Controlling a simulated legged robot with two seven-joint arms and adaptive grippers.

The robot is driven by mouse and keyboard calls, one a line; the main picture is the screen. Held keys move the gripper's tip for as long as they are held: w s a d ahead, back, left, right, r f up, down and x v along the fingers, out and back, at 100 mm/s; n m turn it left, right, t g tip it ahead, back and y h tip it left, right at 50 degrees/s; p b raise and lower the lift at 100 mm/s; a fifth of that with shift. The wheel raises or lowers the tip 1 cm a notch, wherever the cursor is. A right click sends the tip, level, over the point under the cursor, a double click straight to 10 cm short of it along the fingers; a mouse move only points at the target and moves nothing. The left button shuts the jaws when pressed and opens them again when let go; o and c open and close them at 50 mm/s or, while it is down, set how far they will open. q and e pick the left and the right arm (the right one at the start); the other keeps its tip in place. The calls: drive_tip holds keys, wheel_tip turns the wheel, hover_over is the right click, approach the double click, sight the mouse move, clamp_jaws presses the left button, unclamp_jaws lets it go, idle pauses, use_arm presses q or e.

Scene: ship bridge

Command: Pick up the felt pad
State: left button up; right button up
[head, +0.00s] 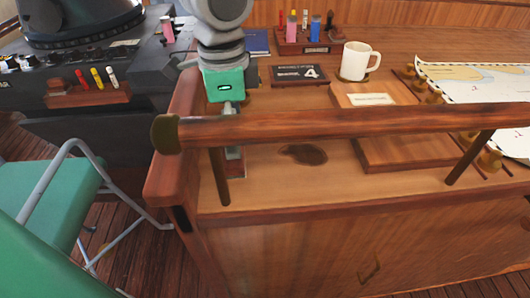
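I cannot tell for sure which thing is the felt pad. A flat, dark brown, irregular patch (303,154) lies on the desk top, behind the front rail, and it may be a stain. A narrow grey-green piece (235,152) with a reddish lower end shows below the rail at the desk's left end. My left gripper (229,108) points down from above, just left of the patch, with its green body above the rail. The rail hides part of its fingers, so I cannot see whether they are open or shut. My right gripper is out of view.
A wooden rail (330,124) on posts runs along the desk front. Behind it are a wooden box (395,151), a white mug (357,60), a dark number plate (299,74), a pen holder (302,42) and a chart (485,88). A green chair (55,195) stands left.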

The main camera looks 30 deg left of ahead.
use_arm(q)
drive_tip(key=shift+s+a+f, duration=0.15)
drive_tip(key=shift+a+f, duration=0.05)
drive_tip(key=shift+a, duration=0.05)
drive_tip(key=f, duration=0.2)
drive_tip(key=a+f+b, duration=0.1)
drive_tip(key=f, duration=0.1)
drive_tip(key=shift+a, duration=0.1)
drive_tip(key=shift+d+f+b, duration=0.15)
drive_tip(key=shift+f+b, duration=0.05)
drive_tip(key=shift+f, duration=0.4)
drive_tip(key=shift+d+f+b, duration=0.15)
drive_tip(key=shift+f, duration=0.45)
drive_tip(key=shift+d+f, duration=0.25)
drive_tip(key=shift+f, duration=0.1)
drive_tip(key=shift+w+d, duration=0.2)
drive_tip(key=shift+a+f, duration=0.1)
drive_tip(key=shift+a, duration=0.3)
drive_tip(key=c, duration=1.1)
drive_tip(key=shift+s+a, duration=0.1)
drive_tip(key=shift+a, duration=0.05)
drive_tip(key=shift+c, duration=0.7)
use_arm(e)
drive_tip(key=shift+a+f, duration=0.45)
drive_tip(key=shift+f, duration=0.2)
